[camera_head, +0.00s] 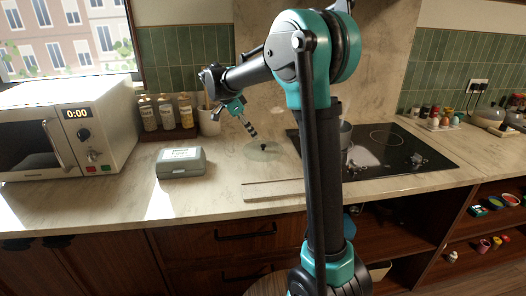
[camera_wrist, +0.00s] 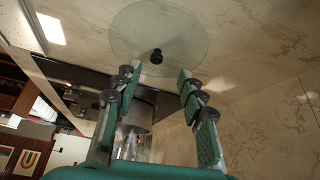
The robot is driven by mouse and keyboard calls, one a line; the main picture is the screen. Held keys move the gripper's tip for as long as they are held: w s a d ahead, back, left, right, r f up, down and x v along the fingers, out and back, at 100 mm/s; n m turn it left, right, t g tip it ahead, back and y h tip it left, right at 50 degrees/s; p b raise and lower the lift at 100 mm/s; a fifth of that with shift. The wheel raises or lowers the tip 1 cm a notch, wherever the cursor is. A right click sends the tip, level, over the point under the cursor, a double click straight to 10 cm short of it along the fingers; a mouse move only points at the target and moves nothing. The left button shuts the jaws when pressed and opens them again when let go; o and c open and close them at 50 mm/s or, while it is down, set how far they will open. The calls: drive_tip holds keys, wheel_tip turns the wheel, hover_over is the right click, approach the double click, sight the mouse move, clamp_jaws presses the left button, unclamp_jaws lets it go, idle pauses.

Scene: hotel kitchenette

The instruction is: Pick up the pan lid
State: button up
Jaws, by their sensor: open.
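The pan lid (camera_head: 270,155) is a round, clear glass disc with a small black knob. It lies on the marble counter left of the cooktop. In the wrist view the lid (camera_wrist: 190,35) is at the top, with its knob (camera_wrist: 156,56) just beyond and roughly between my fingertips. My gripper (camera_head: 251,131) is open and empty, above and close to the lid, its fingers angled down toward the knob. In the wrist view the two fingers of my gripper (camera_wrist: 157,80) are spread wide, one on each side of the knob, not touching it.
A metal pot (camera_head: 346,133), partly hidden by my arm, stands on the black cooktop (camera_head: 400,155). A pale board (camera_head: 272,189) lies at the counter's front. A grey-green box (camera_head: 181,163), a utensil cup (camera_head: 209,122), bottles (camera_head: 167,112) and a microwave (camera_head: 65,130) stand to the left.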

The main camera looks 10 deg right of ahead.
sight(263, 145)
drive_tip(key=shift+s+d+x, duration=0.15)
drive_tip(key=shift+x, duration=1.7)
drive_tip(key=shift+s+d+x, duration=0.1)
drive_tip(key=shift+d+x, duration=0.05)
drive_tip(key=shift+x, duration=1.65)
drive_tip(key=shift+r, duration=0.1)
clamp_jaws()
